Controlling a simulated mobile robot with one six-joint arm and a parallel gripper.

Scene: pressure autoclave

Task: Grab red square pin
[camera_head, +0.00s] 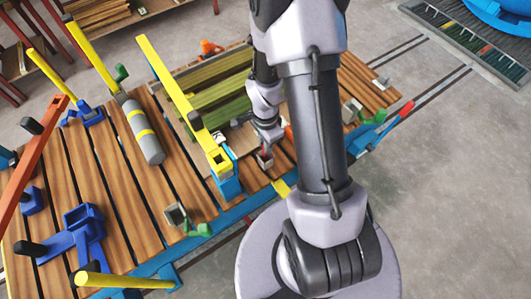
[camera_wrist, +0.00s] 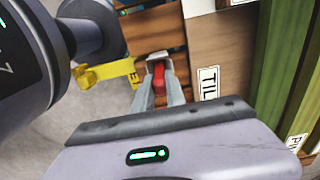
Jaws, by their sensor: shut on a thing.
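The red square pin (camera_wrist: 158,77) shows in the wrist view between the two grey fingers of my gripper (camera_wrist: 158,88). The fingers are shut on it, one on each side. Its lower part is hidden, and it stands at a small grey holder (camera_wrist: 157,57) by the table edge; I cannot tell whether it is still seated there. In the head view my gripper (camera_head: 265,152) is low over the wooden table near its front edge, and the pin shows only as a small dark red spot.
A wooden box labelled TIL (camera_wrist: 217,62) with green slats (camera_wrist: 285,60) is close right of my gripper in the wrist view. A yellow tab (camera_wrist: 105,73) sticks out at left. In the head view, a yellow bar (camera_head: 170,85) and a grey cylinder (camera_head: 143,130) lie left.

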